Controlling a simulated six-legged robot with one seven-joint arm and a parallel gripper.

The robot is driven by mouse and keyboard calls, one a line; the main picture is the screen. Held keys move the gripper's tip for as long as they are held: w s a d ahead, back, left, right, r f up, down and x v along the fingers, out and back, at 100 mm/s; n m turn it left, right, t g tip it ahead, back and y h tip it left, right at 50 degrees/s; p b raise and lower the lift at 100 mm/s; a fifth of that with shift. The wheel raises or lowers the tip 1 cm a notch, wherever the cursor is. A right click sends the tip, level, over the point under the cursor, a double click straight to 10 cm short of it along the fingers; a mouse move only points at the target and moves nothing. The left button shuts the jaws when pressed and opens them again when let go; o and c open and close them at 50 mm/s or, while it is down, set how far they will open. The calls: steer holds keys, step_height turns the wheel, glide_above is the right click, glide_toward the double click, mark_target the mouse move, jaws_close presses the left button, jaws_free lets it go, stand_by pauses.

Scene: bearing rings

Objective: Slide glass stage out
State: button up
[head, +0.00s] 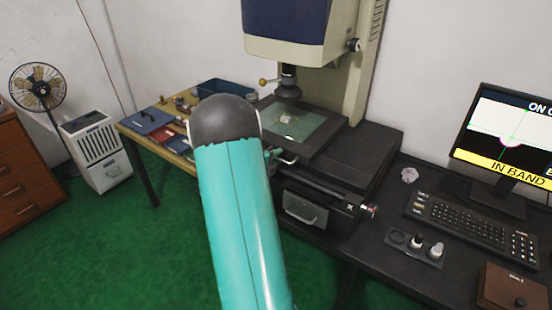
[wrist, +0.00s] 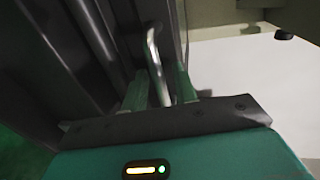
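The glass stage (head: 304,128) is a greenish clear plate in a dark frame, under the lens of the tall measuring machine (head: 288,82). A small part lies on the glass. A pale metal handle (head: 285,158) sits at the stage's front left edge. My gripper (head: 270,162) is at this handle, largely hidden behind my teal arm in the head view. In the wrist view, the bent metal handle (wrist: 153,55) stands between the two green fingers of my gripper (wrist: 161,88). I cannot tell whether both fingers press on it.
A drawer unit (head: 310,208) with a side knob (head: 370,210) is below the stage. A monitor (head: 505,140), keyboard (head: 472,227) and small holder tray (head: 413,248) stand to the right. A wooden side table (head: 150,137) with boxes and a blue bin (head: 222,88) is to the left.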

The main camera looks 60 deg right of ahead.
steer(key=shift+d, duration=0.15)
jaws_close()
